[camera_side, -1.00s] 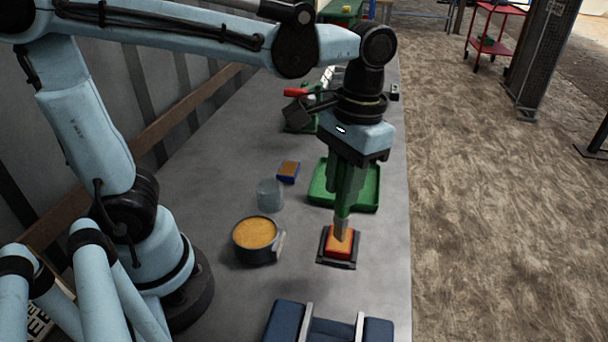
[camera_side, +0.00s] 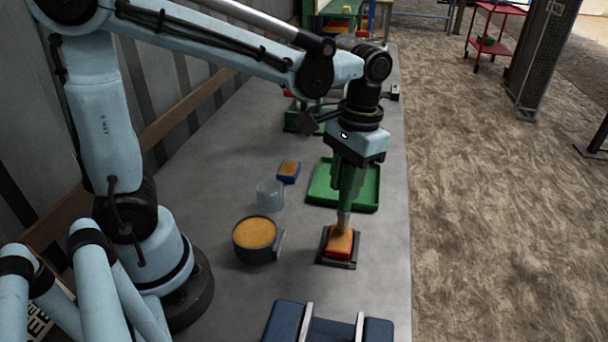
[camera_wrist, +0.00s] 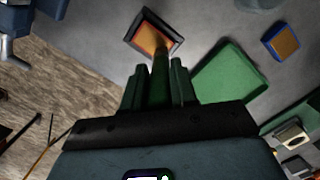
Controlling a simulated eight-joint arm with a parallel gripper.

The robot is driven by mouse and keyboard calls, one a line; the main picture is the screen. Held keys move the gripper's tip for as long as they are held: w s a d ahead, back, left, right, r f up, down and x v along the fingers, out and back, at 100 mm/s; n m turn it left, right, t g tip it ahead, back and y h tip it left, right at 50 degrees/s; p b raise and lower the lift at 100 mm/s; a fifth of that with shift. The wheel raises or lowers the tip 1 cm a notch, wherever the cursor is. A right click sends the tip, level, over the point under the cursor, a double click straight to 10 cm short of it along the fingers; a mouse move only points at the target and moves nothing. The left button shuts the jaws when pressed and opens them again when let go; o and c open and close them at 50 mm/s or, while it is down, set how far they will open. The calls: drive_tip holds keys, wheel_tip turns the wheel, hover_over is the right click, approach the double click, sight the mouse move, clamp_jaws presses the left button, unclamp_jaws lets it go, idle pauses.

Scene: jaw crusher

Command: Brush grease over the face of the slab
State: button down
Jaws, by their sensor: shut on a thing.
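My gripper (camera_side: 350,185) is shut on the green handle of a brush and holds it nearly upright. The brush (camera_side: 343,221) has its bristle end down on the red-orange slab (camera_side: 338,252). The slab sits in a dark square holder (camera_side: 325,258) on the bench. In the wrist view my gripper (camera_wrist: 159,80) points at the slab (camera_wrist: 150,38), and the brush covers part of it. Brown-orange colour shows on the upper and middle part of the slab's face, with red at the near edge. A dark round pot (camera_side: 256,240) of brown-orange grease stands left of the slab.
A green tray (camera_side: 320,193) lies just behind the slab. A clear glass (camera_side: 270,194) and a blue block with a brown top (camera_side: 289,171) stand to its left. A dark blue padded item (camera_side: 290,325) with metal straps is in front. Bare bench lies between.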

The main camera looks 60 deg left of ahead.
drive_tip(key=shift+s+d, duration=1.9)
drive_tip(key=shift+s, duration=0.05)
wheel_tip(320, 180, up, 8)
idle(0.4)
